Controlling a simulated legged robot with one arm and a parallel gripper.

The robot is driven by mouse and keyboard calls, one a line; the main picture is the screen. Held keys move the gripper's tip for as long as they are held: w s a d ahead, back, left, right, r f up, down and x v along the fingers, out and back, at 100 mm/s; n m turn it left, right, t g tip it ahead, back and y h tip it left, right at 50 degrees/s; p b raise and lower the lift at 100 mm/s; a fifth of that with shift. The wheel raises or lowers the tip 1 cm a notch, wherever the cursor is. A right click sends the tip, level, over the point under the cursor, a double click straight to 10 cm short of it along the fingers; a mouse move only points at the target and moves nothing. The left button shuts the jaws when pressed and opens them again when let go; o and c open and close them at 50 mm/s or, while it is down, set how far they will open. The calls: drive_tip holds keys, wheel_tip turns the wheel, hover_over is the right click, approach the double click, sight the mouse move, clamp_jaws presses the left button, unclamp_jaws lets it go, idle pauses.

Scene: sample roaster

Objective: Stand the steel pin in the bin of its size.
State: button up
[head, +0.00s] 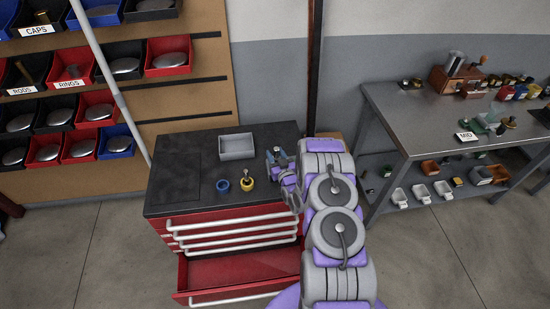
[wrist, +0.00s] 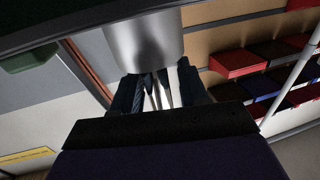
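My gripper (head: 278,157) is over the right part of the black top of a red tool chest (head: 180,185), to the right of a grey tray (head: 237,147). In the wrist view its dark fingers (wrist: 162,92) have thin pale bars between them; I cannot tell whether they hold anything. A rounded pale metallic shape (wrist: 143,35) shows at the fingertips, and I cannot tell what it is. On the chest top stand a blue round cup (head: 223,185) and a yellow round cup (head: 247,184). A slim pale piece (head: 246,174), possibly the steel pin, leans up from the yellow cup.
The chest's lowest drawer (head: 240,270) is pulled open. A wall rack (head: 185,86) of red, black and blue bins is at the left, with labels including CAPS, RODS and RINGS. A metal bench (head: 430,125) with many small items stands at the right. The chest top's left side is clear.

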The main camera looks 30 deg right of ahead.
drive_tip(key=shift+d+f, duration=0.1)
drive_tip(key=shift+d, duration=0.45)
drive_tip(key=c, duration=0.3)
drive_tip(key=shift+c, duration=0.8)
drive_tip(key=shift+a, duration=0.7)
clamp_jaws()
